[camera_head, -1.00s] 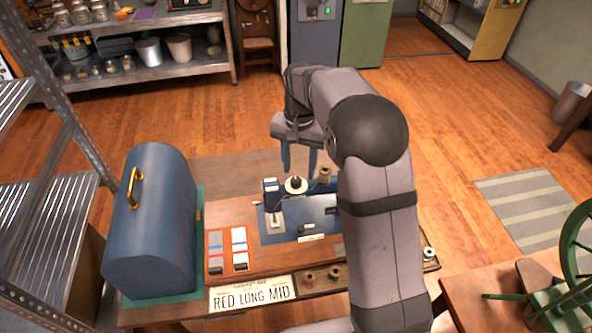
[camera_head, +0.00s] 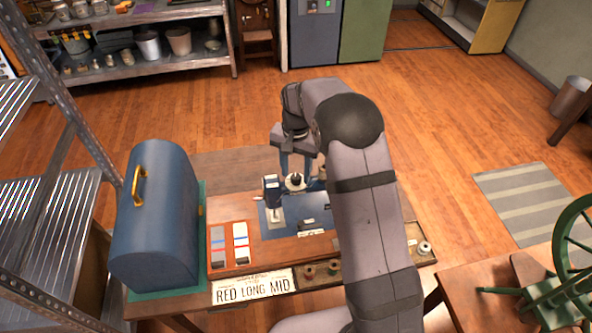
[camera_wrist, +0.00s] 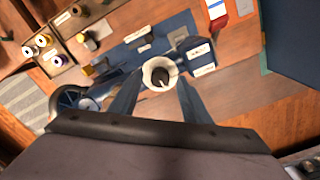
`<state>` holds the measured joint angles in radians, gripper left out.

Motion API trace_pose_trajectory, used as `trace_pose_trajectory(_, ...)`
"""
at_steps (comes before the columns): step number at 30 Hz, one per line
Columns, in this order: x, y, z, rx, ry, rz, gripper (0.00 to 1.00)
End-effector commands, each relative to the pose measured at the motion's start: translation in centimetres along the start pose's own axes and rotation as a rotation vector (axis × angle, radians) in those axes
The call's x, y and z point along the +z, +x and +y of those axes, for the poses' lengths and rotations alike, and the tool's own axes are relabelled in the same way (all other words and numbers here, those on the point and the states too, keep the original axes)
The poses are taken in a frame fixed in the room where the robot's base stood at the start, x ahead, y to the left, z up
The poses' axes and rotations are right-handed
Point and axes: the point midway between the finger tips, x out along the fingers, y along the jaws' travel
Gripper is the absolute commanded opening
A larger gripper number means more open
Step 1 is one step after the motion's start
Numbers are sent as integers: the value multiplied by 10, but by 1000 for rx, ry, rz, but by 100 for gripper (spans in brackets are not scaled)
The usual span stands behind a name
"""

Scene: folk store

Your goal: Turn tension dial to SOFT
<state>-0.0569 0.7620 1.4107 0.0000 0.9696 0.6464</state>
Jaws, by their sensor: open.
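A blue sewing machine (camera_head: 272,222) lies on the wooden workbench. A round white dial (camera_head: 295,184) with a dark centre knob sits near its far side; it also shows in the wrist view (camera_wrist: 151,66). I take this as the tension dial; its markings are too small to read. My gripper (camera_head: 297,176) points down with its fingers apart over the dial. In the wrist view the open fingers (camera_wrist: 158,84) flank the dial's lower part, and nothing is held. I cannot tell whether they touch it.
A blue domed case (camera_head: 158,225) stands at the left on a green mat. A sign (camera_head: 253,288) reads "RED LONG MID". An orange-framed sample card (camera_head: 230,244) lies beside the machine. A tray of spools (camera_head: 335,272) runs along the front edge. My arm hides the bench's right part.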

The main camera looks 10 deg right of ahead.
Motion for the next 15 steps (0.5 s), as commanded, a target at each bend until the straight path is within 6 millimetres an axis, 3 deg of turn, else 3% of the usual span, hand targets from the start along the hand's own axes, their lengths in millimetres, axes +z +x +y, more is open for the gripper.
trace_pose_trajectory(6,0,12,0,0,0,0,43)
trace_pose_trajectory(14,0,13,0,0,0,1,43)
trace_pose_trajectory(15,0,13,0,-1,0,1,34)
